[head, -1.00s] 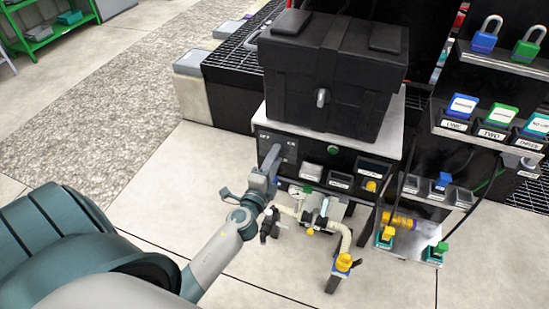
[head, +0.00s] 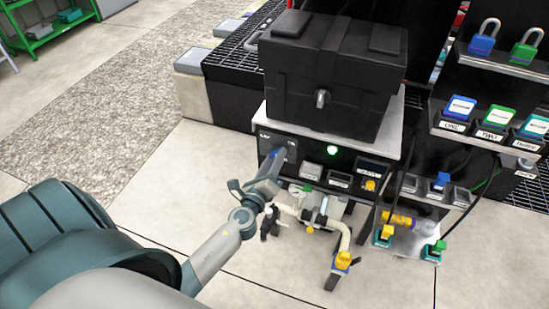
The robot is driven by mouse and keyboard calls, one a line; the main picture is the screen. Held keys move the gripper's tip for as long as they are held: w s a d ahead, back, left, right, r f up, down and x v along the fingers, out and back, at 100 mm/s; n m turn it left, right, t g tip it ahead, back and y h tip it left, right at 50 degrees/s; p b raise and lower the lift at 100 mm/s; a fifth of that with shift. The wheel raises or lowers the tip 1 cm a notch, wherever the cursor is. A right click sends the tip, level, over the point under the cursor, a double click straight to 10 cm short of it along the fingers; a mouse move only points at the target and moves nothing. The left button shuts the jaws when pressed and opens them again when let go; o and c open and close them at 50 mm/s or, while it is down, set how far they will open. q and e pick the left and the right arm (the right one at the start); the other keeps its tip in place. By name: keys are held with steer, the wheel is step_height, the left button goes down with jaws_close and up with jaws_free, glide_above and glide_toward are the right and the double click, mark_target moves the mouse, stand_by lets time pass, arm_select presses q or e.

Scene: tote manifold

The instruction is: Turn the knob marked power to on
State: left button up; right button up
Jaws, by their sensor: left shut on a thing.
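The power knob sits on the left part of the black control panel (head: 311,167), under the black tote; my gripper covers most of it. Small labels show above it, too small to read surely. My left gripper (head: 274,160) is at the panel, shut on the knob, and looks tilted to the right. A round green light (head: 333,150) to the right of the knob is lit brightly. My right gripper is not in view.
A black lidded tote (head: 335,72) stands on the bench above the panel. Hoses and a yellow-capped fitting (head: 343,260) hang below. Padlocks (head: 482,42) and labelled blocks (head: 461,108) stand on shelves at right. The floor at left is open.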

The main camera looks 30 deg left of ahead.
arm_select(q)
steer(key=shift+f+m, duration=0.1)
steer(key=shift+m, duration=0.2)
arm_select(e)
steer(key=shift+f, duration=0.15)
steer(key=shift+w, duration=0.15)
arm_select(q)
steer(key=o, duration=1)
steer(key=shift+o, duration=0.2)
steer(key=shift+s, duration=0.1)
steer(key=b+v, duration=0.4)
steer(key=v, duration=1.3)
steer(key=shift+d, duration=0.15)
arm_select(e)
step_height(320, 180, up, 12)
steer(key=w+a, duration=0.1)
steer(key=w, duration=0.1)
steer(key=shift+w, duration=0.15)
arm_select(q)
steer(key=shift+s, duration=0.1)
